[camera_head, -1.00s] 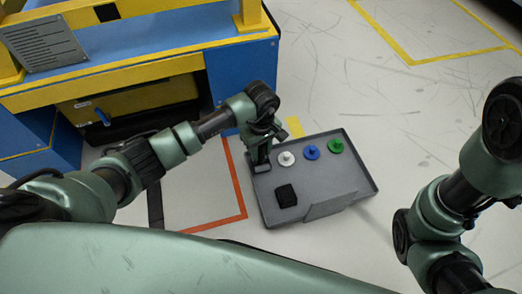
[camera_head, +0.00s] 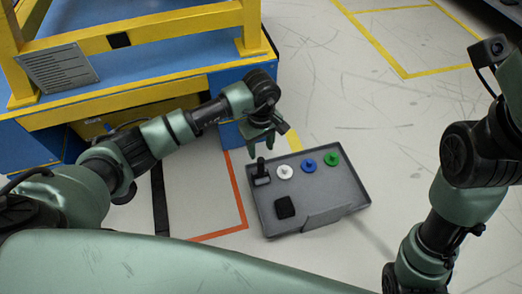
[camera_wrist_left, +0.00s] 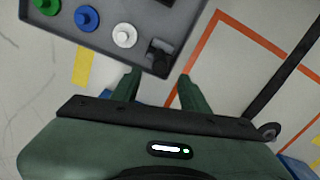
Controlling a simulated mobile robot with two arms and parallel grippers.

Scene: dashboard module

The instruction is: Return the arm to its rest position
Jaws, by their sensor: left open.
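My left gripper (camera_head: 263,144) is open and empty, just above and behind the back left corner of the grey tray (camera_head: 330,216). In the left wrist view its two green fingers (camera_wrist_left: 160,88) stand apart, with the tray (camera_wrist_left: 100,45) beyond them. A black upright piece (camera_head: 261,172) stands in the tray's back left corner, apart from the fingers; it also shows in the left wrist view (camera_wrist_left: 160,57). My right arm comes in at the right of the head view, but its gripper is out of view.
The tray also holds a white (camera_head: 284,172), a blue (camera_head: 309,165) and a green knob (camera_head: 332,159), and a black block (camera_head: 285,207). A blue and yellow bench (camera_head: 150,65) stands behind my left arm. Floor right of the tray is clear.

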